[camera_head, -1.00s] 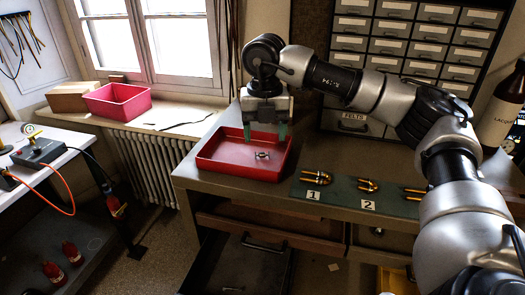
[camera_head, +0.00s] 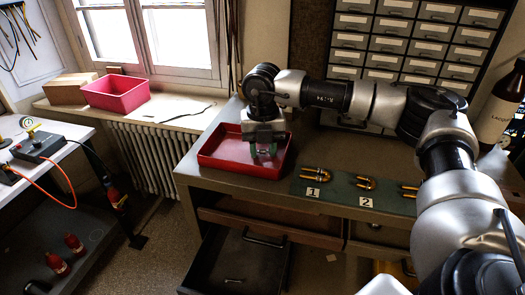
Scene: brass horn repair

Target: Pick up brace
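The red tray (camera_head: 214,158) stands at the left end of the workbench. My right gripper (camera_head: 263,152) points down inside the tray, its green fingertips low near the tray floor. A small metal piece, which I take to be the brace, lay there in the earlier view. It is now hidden at the fingertips. I cannot tell whether the fingers are closed on it. My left gripper is not in view.
A green mat (camera_head: 337,192) on the bench holds several brass pieces by numbered cards. An open drawer (camera_head: 240,262) juts out below. Small-drawer cabinets (camera_head: 405,50) stand behind. A pink bin (camera_head: 116,94) sits on the windowsill.

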